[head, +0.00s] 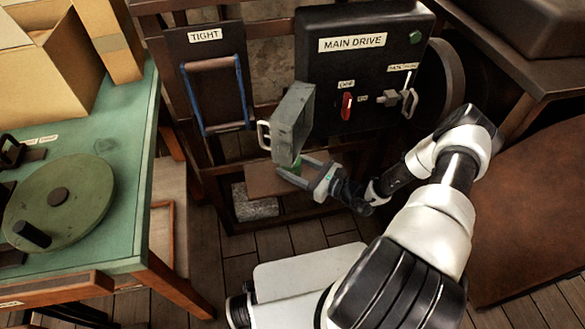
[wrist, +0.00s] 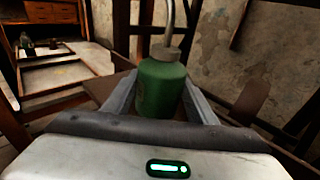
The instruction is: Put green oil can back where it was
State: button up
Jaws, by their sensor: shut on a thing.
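The green oil can (wrist: 160,90) stands upright between the fingers of my gripper (wrist: 158,104) in the wrist view, its thin metal spout rising out of the top of the frame. My gripper is shut on the can's body. In the head view my gripper (head: 294,172) is low in front of the frame, and only a small green part of the can (head: 298,163) shows; the grey cover hides its top. A brown wooden shelf (head: 266,182) lies beside and behind the can. I cannot tell whether the can's base touches it.
A grey metal cover (head: 292,122) with a handle juts out just above my gripper. The black MAIN DRIVE box (head: 350,75) has a red switch (head: 346,106). A blue-edged TIGHT panel (head: 215,95) hangs left. A green table (head: 125,205) carries a handwheel (head: 75,195).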

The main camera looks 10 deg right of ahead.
jog(key=shift+f, duration=0.1)
jog(key=shift+f, duration=0.15)
jog(key=o, duration=1.2)
jog(key=shift+r, duration=0.25)
jog(key=p+v, duration=0.1)
jog(key=v, duration=1.1)
jog(key=shift+f, duration=0.2)
